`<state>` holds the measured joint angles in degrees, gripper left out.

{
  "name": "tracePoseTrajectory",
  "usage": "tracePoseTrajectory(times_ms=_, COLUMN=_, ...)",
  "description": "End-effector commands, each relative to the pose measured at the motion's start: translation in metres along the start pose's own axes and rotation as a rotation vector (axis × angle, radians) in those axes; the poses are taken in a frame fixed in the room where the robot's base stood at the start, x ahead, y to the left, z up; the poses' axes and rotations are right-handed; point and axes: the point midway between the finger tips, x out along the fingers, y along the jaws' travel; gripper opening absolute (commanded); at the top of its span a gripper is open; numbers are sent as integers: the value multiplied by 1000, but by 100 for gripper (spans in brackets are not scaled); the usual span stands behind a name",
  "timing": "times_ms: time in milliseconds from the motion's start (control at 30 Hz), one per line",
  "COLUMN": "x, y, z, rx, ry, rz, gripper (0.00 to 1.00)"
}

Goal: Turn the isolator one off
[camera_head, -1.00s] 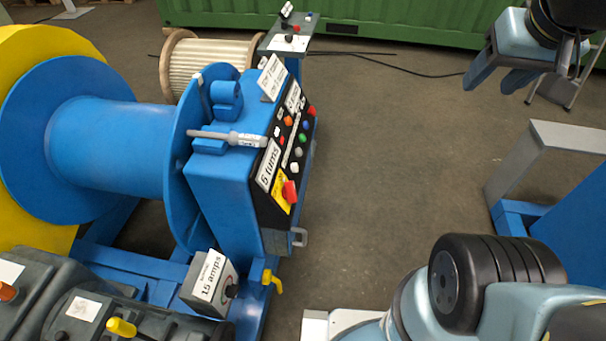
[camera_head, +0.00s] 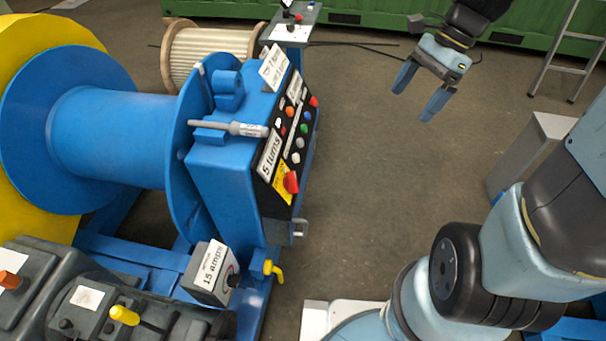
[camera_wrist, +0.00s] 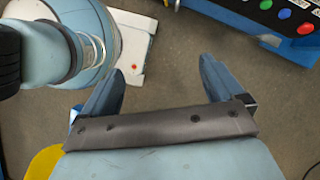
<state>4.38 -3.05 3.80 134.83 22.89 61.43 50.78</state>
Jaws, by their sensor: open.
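A red rotary switch (camera_head: 291,182) on a yellow plate sits at the near lower end of the blue cabinet's black panel (camera_head: 270,190); it looks like an isolator, but I cannot read its label. My gripper (camera_head: 415,104) is open and empty in the head view, in the air to the right of the cabinet and well apart from it. In the wrist view my gripper's two fingers (camera_wrist: 160,85) are spread with only floor between them. The panel's coloured buttons show at the top right of the wrist view; the red switch is not in that view.
A grey box labelled 15 amps (camera_head: 211,272) and a yellow lever (camera_head: 272,270) stand low in front of the cabinet. The floor between is clear.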

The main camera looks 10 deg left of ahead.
Motion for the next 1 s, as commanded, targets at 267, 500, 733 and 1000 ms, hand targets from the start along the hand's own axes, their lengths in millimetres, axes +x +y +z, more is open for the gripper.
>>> tracePoseTrajectory(times_ms=267, x=51, y=-32, z=-14, rx=398, ry=-194, rz=137, gripper=95)
tracePoseTrajectory(times_ms=500, x=97, y=-54, z=-25, rx=740, ry=-333, rz=287, gripper=95)
tracePoseTrajectory(times_ms=733, x=144, y=-73, z=-34, rx=1068, ry=-443, rz=462, gripper=95)
tracePoseTrajectory(times_ms=1000, x=202, y=-89, z=-46, rx=1445, ry=-544, rz=711, gripper=95)
